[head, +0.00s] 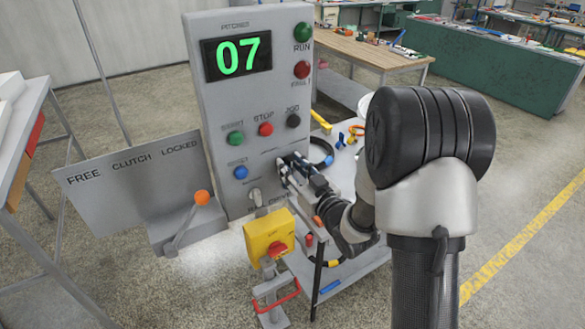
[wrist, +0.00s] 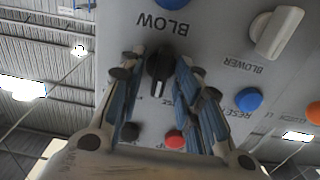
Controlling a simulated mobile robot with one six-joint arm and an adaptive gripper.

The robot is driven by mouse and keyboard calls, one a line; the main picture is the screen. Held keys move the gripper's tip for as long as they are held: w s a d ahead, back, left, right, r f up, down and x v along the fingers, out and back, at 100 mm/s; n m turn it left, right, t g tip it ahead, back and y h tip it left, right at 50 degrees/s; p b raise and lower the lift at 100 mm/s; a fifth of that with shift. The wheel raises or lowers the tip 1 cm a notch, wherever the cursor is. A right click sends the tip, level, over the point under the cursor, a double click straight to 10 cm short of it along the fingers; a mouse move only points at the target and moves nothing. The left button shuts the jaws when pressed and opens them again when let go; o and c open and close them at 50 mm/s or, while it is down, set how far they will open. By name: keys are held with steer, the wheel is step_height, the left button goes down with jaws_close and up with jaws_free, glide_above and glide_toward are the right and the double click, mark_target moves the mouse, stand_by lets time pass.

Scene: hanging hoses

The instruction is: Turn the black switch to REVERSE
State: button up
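The black switch (wrist: 160,67) sits on the grey panel, between my fingertips in the wrist view. A pale mark shows at its lower end in that picture. The lettering around it is mostly covered by the fingers, so I cannot read REVERSE. My gripper (wrist: 160,62) has one finger on each side of the switch, with narrow gaps visible, so it looks open around it. In the head view my gripper (head: 283,166) is at the lower right of the panel face and hides the switch.
The grey control panel (head: 215,105) carries several buttons and a green 07 display (head: 238,56). A grey blower knob (wrist: 277,33) and blue reset button (wrist: 248,99) are near the switch. A cart is behind my wrist.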

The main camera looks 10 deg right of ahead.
steer(key=shift+s, duration=0.1)
steer(key=v, duration=0.7)
steer(key=shift+s, duration=0.15)
steer(key=shift+d+r, duration=0.1)
steer(key=shift+d, duration=0.05)
